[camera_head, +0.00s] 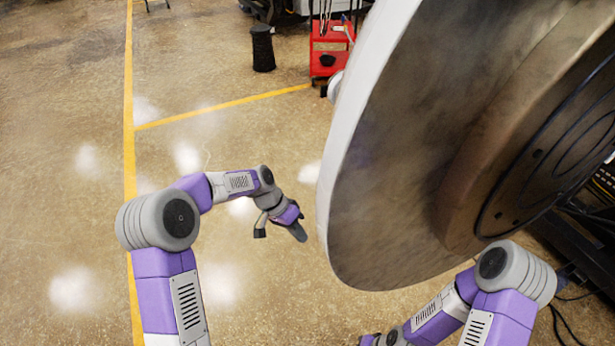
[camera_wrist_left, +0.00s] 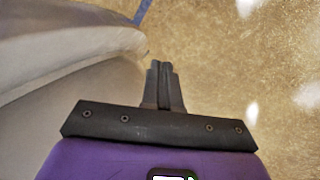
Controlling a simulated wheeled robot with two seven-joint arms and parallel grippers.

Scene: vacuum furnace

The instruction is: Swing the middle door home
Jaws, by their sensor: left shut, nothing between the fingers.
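The middle door (camera_head: 385,150) is a large round disc with a pale rim and a brownish, stained face. It fills the right of the head view and stands open, tilted. My left gripper (camera_head: 299,233) is just left of the door's lower rim, with a narrow gap of floor between them in the picture. In the left wrist view, the left fingers (camera_wrist_left: 164,84) are closed together and empty. A pale curved surface, seemingly the door (camera_wrist_left: 60,70), lies beside them on the left; contact cannot be told. My right arm enters at the lower right; its gripper is out of view.
A red cart (camera_head: 328,50) and a black bin (camera_head: 263,48) stand at the back. Dark equipment and cables (camera_head: 590,240) lie at the right edge, behind the door. The floor left of the door is open, with yellow lines.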

